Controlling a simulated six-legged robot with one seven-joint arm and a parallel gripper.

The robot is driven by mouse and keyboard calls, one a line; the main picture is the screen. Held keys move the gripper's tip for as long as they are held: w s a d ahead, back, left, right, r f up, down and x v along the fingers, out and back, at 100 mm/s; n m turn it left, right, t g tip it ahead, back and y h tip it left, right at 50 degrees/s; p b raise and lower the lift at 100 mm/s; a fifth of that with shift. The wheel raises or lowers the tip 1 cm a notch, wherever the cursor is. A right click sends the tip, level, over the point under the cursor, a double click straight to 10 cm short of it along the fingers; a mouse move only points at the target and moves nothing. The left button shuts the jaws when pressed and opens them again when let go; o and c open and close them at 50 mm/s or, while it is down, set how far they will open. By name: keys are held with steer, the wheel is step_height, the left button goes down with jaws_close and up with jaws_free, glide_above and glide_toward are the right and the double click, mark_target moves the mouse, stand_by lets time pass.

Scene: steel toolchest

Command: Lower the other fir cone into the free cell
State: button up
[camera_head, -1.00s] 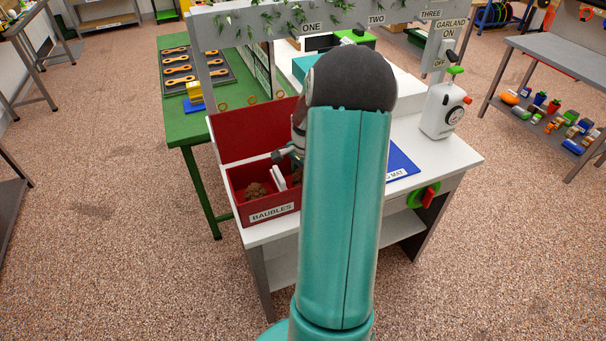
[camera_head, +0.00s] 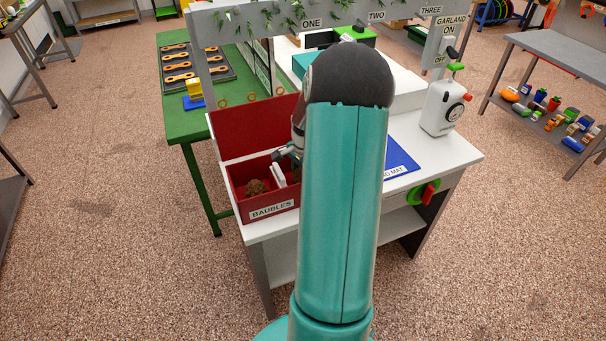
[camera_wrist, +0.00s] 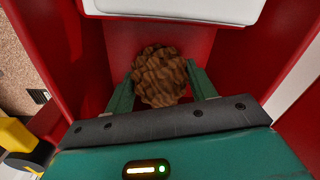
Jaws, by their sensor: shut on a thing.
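A brown, scaly fir cone (camera_wrist: 158,86) sits between the two green fingers of my gripper (camera_wrist: 162,70) in the wrist view. The fingers are shut on it, and red walls surround it. The red box (camera_head: 232,183) labelled BAUBLES stands on the white bench in the head view, with its red lid raised behind. Another brown cone (camera_head: 256,187) lies in its left part. A white upright piece (camera_head: 279,174) stands right of that cone. Whether the held cone touches the floor is unclear.
A blue mat (camera_head: 402,163) lies right of my arm on the white bench (camera_head: 445,157). A white dispenser-like unit (camera_head: 442,108) stands at the bench's right. A grey overhead beam with garland (camera_head: 275,22) crosses behind. A green table (camera_head: 184,128) adjoins on the left.

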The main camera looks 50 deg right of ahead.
steer(key=o, duration=1)
steer(key=shift+o, duration=0.2)
step_height(320, 180, up, 14)
steer(key=shift+s, duration=0.45)
steer(key=shift+a+f, duration=0.1)
